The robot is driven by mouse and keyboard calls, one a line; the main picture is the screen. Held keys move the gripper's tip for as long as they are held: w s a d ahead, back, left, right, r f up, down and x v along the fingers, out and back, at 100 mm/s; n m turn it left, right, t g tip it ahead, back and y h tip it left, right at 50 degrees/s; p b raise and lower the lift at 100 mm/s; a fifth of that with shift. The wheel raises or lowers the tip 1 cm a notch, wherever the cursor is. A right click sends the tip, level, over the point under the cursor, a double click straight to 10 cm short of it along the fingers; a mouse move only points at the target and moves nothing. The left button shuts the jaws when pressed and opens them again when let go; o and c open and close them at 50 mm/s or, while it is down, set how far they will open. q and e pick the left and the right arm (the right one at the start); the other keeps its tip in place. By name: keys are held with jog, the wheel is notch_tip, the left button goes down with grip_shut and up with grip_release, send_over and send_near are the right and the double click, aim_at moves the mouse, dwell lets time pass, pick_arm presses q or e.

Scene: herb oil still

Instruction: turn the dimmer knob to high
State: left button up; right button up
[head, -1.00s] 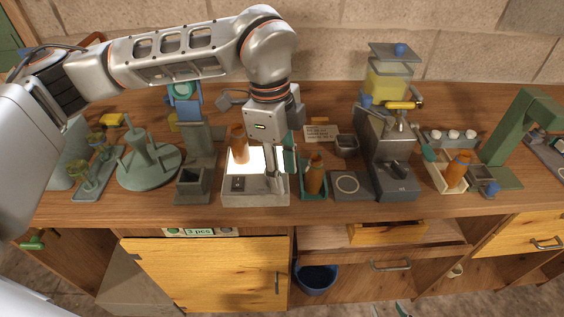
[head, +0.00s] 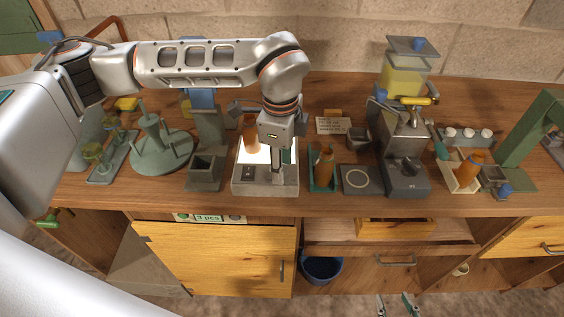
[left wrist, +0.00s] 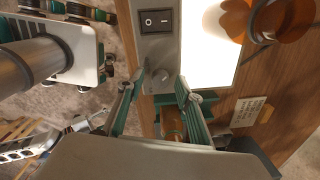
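The light box (head: 240,187) stands on the bench with a bright panel. The left wrist view shows its grey control strip, with a black rocker switch (left wrist: 156,21) and a small grey dimmer knob (left wrist: 160,76). My left gripper (head: 277,178) points down over the strip's right part. In the left wrist view its two fingers (left wrist: 157,84) are apart, one on each side of the knob; I cannot tell whether they touch it. The knob is hidden behind the gripper in the head view. My right gripper's fingertips (head: 396,304) show apart and empty at the bottom edge.
An amber bottle (head: 325,162) in a teal holder stands just right of the light box. Another amber vessel (head: 251,136) is behind the strip by the lit panel. A grey square holder (head: 204,172) stands to the left. A grey mill-like device (head: 404,165) stands further right.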

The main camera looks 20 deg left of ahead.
pick_arm(q)
grip_shut()
